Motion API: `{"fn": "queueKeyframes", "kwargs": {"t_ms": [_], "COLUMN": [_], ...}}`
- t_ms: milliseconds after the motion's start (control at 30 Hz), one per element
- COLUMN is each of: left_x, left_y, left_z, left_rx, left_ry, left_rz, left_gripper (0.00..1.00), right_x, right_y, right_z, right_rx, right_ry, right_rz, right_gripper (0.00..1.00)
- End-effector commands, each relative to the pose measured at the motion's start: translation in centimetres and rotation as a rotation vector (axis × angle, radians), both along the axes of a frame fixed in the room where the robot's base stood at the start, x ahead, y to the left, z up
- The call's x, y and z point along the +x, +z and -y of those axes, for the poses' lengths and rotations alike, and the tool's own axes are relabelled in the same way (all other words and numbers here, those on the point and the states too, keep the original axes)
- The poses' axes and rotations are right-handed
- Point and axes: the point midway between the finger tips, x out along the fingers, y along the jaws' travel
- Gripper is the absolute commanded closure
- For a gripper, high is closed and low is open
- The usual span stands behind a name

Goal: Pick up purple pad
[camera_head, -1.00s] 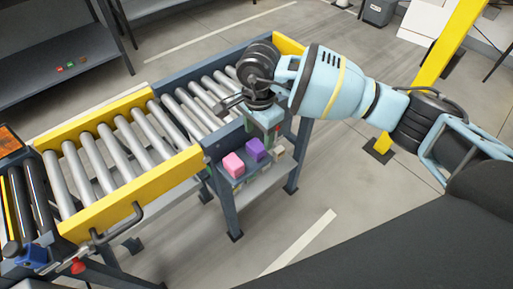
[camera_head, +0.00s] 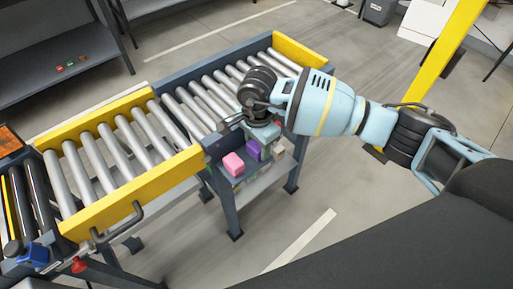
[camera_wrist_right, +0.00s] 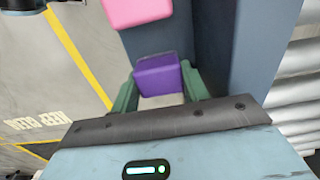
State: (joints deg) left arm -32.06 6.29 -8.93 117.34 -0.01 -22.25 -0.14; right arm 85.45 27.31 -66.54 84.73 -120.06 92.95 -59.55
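The purple pad (camera_head: 254,149) sits on a small shelf at the side of the roller conveyor, beside a pink pad (camera_head: 233,164). My right gripper (camera_head: 262,147) points down at the purple pad, partly covering that end of the shelf. In the right wrist view, its green fingers (camera_wrist_right: 160,85) stand apart on either side of the purple pad (camera_wrist_right: 158,75). The fingers look open; contact with the pad cannot be made out. The pink pad (camera_wrist_right: 137,11) shows farther up in that view. My left gripper is not in view.
The roller conveyor (camera_head: 125,150) with yellow side rails runs along the left of the shelf. A pale block (camera_head: 278,150) lies beyond the gripper. Several small coloured blocks lie on a dark rack (camera_head: 60,75) at upper left.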

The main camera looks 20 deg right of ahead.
Motion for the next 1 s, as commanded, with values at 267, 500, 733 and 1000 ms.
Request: {"fn": "queueKeyframes", "kwargs": {"t_ms": [267, 500, 733, 1000], "left_x": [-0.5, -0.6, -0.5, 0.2], "left_y": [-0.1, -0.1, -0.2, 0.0], "left_z": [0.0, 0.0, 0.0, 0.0], "left_rx": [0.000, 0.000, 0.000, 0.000], "left_ry": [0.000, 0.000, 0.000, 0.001], "left_rz": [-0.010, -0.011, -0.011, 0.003], "left_gripper": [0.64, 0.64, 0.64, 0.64], "right_x": [0.0, 0.0, 0.1, -3.9], "right_y": [0.1, 0.5, 3.0, 3.9], "right_z": [0.0, 0.0, 0.0, -0.5], "right_rx": [0.000, 0.000, 0.000, 0.000], "right_ry": [0.000, 0.000, 0.001, 0.004], "right_rz": [0.000, 0.001, 0.004, 0.000], "right_gripper": [0.77, 0.77, 0.77, 0.77]}}
